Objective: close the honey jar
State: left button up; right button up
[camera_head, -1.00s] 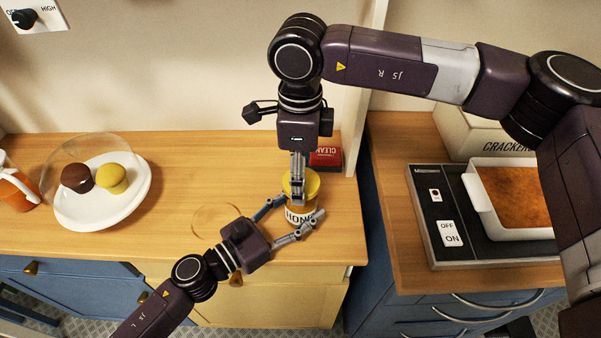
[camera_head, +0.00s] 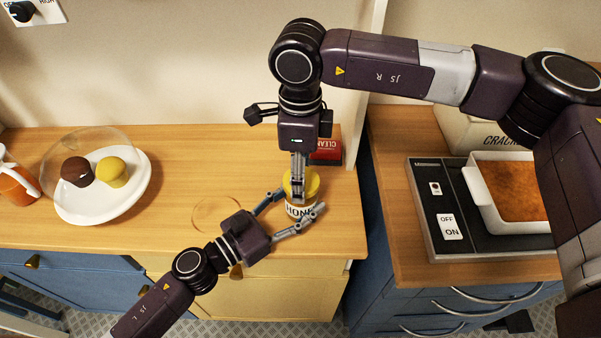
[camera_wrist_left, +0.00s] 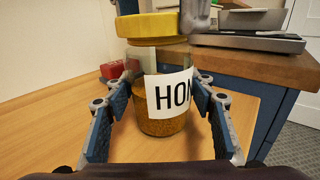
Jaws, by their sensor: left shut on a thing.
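The honey jar (camera_head: 299,209) stands upright near the front edge of the wooden counter, at its right end. It is glass with a white label and amber contents, also seen in the left wrist view (camera_wrist_left: 165,110). My left gripper (camera_head: 291,207) is shut on the jar's body, one finger on each side. My right gripper (camera_head: 297,197) points down from above at the lid, its fingers overlapping the lid in the head view. They are seen edge-on, so their opening is unclear.
A red box (camera_head: 326,150) stands behind the jar. A white plate (camera_head: 138,195) with two muffins under a clear dome is on the left, beside an orange jug (camera_head: 15,183). Right, across a gap, a hotplate (camera_head: 437,232) carries a white baking dish (camera_head: 487,200).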

jog(key=shift+f, duration=0.6)
jog(key=m, duration=1.3)
jog(key=shift+w, duration=0.1)
jog(key=m, duration=0.6)
jog(key=shift+d, duration=0.1)
jog(key=m, duration=1.5)
jog(key=shift+d, duration=0.1)
